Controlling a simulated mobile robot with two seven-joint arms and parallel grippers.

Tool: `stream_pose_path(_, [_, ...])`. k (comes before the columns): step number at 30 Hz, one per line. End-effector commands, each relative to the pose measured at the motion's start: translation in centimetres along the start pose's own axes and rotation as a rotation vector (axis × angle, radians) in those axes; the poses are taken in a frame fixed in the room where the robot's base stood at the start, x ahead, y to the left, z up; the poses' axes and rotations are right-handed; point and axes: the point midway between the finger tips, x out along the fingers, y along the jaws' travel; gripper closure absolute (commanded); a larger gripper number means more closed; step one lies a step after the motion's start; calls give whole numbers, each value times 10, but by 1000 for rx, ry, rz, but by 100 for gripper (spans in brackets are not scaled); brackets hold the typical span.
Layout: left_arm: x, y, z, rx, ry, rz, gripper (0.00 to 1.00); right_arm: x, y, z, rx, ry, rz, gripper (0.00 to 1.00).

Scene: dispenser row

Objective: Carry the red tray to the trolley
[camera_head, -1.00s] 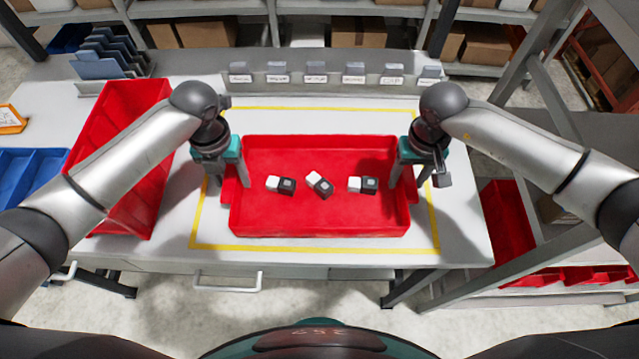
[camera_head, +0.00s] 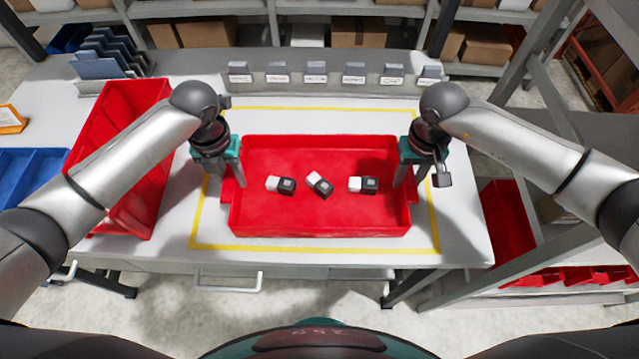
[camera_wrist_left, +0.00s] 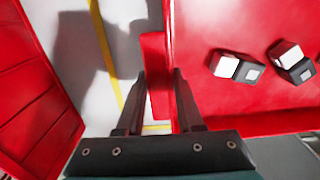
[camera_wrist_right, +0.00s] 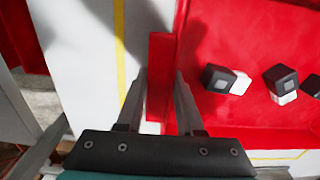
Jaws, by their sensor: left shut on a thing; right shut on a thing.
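The red tray (camera_head: 320,222) stands on the white table inside a yellow outline. Three black-and-white blocks lie in it: one at left (camera_head: 280,185), one in the middle (camera_head: 320,185) and one at right (camera_head: 363,185). My left gripper (camera_head: 240,182) is shut on the tray's left side; the left wrist view shows its fingers (camera_wrist_left: 158,100) on either side of a red edge piece. My right gripper (camera_head: 401,180) is shut on the tray's right side, with its fingers (camera_wrist_right: 160,100) around a red edge piece in the right wrist view. I cannot identify a trolley.
A tall red bin (camera_head: 120,165) stands left of the tray, with a blue bin (camera_head: 28,178) further left. A row of labelled dispensers (camera_head: 315,78) runs along the back. A grey rack with red bins (camera_head: 508,225) is at right.

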Motion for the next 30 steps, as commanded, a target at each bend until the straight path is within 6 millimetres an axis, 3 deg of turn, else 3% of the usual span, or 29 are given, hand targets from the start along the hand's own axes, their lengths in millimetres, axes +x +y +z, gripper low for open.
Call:
stream_pose_path(11, [-7, 0, 1, 0, -3, 0, 100, -7, 0, -1, 0, 2, -1, 100])
stream_pose_path(30, [-50, 0, 1, 0, -2, 0, 100, -50, 0, -1, 0, 2, -1, 100])
